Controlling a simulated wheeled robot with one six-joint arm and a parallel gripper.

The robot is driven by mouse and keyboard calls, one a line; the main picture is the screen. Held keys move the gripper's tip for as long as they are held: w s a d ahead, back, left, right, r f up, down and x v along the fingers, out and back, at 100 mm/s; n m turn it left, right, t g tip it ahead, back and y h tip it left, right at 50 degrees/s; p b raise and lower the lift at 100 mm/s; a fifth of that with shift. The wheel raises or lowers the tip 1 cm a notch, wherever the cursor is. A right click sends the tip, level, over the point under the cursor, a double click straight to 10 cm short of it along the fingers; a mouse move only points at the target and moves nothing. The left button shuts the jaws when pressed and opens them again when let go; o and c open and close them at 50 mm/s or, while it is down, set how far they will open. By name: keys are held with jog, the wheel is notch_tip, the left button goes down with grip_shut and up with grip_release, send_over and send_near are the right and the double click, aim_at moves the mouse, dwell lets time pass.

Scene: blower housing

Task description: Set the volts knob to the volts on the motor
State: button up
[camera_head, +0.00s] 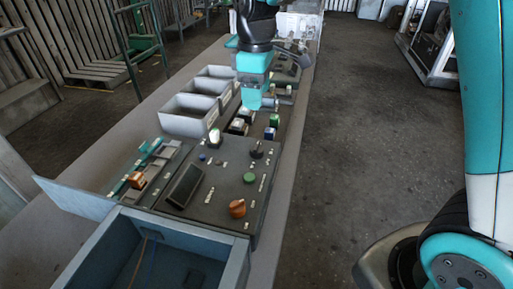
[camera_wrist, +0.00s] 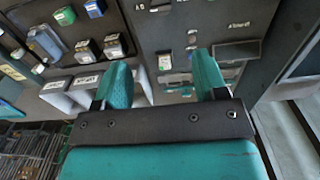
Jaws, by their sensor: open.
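A dark control panel (camera_head: 215,200) on the bench carries an orange knob (camera_head: 237,208), a green knob (camera_head: 249,178) and a black knob (camera_head: 257,153). Their labels are too small to read, so I cannot tell which is the volts knob. I cannot pick out the motor or its volts marking for certain. My gripper (camera_head: 254,103) hangs over the bench beyond this panel, fingers down. In the wrist view its two teal fingers (camera_wrist: 163,80) are apart with nothing held between them, above a dark surface with small labelled parts.
Grey open bins (camera_head: 188,118) stand left of my gripper. Several small coloured blocks (camera_head: 273,120) sit below it and show in the wrist view (camera_wrist: 115,46). A blue-grey box (camera_head: 150,255) stands at the near end of the bench. Open floor (camera_head: 345,130) lies to the right.

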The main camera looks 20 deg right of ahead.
aim_at(257, 145)
notch_tip(257, 145, down, 16)
jog(key=shift+s+r+p, duration=0.1)
jog(key=shift+r+p, duration=0.05)
jog(key=shift+p, duration=0.75)
jog(key=c, duration=0.9)
